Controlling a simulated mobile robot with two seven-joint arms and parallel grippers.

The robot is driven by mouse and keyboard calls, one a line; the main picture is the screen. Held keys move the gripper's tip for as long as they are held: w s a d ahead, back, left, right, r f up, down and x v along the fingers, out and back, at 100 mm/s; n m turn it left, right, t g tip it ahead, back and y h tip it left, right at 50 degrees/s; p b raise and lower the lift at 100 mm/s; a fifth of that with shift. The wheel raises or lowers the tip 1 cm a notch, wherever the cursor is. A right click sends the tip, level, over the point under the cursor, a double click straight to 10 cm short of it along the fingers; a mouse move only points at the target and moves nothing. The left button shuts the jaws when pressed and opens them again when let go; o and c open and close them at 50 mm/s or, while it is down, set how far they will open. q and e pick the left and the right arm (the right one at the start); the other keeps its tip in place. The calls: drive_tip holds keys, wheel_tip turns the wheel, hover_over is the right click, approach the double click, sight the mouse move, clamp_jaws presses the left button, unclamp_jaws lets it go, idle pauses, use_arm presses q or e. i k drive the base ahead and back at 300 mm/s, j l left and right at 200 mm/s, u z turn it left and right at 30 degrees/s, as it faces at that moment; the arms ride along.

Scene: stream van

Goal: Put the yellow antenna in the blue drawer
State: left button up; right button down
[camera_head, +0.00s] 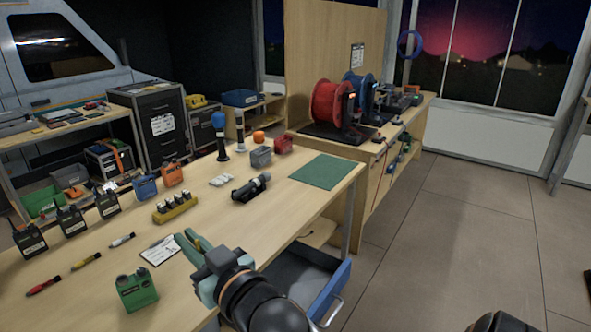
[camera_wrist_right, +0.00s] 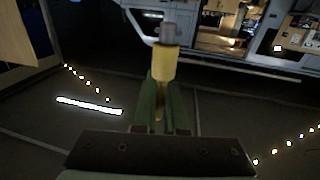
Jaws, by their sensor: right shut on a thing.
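My right gripper (camera_head: 192,243) reaches over the front edge of the wooden workbench, with its green fingers above the tabletop beside a white card. In the right wrist view the green fingers (camera_wrist_right: 160,92) are shut on the yellow antenna (camera_wrist_right: 163,64). The antenna has a yellow body with a grey end that points away from the gripper. In the head view the antenna is mostly hidden by the gripper and I cannot make it out clearly. The blue drawer (camera_head: 338,287) is pulled out under the bench, right of my right arm, and its visible inside looks empty. My left gripper is not in view.
The workbench (camera_head: 225,258) carries radios (camera_head: 72,218), a green box (camera_head: 137,290), markers, a yellow battery holder (camera_head: 175,208), a black torch (camera_head: 251,187) and a green mat (camera_head: 318,171). The bench edge lies between gripper and drawer. Floor (camera_head: 440,240) is clear at right.

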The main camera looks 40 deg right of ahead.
sight(283, 286)
drive_tip(key=l+u, duration=0.45)
drive_tip(key=l, duration=0.7)
drive_tip(key=k+l+u, duration=0.15)
drive_tip(key=l, duration=0.6)
drive_tip(key=k+l+u, duration=0.15)
drive_tip(key=l, duration=0.2)
drive_tip(key=k+l, duration=0.1)
drive_tip(key=l, duration=0.4)
drive_tip(key=k+l, duration=0.1)
drive_tip(key=l, duration=0.4)
drive_tip(key=k+l, duration=0.1)
drive_tip(key=l, duration=0.35)
drive_tip(key=k+l, duration=0.1)
drive_tip(key=l, duration=0.4)
drive_tip(key=i+l, duration=0.1)
drive_tip(key=l, duration=0.25)
drive_tip(key=i+l, duration=0.1)
drive_tip(key=l, duration=0.25)
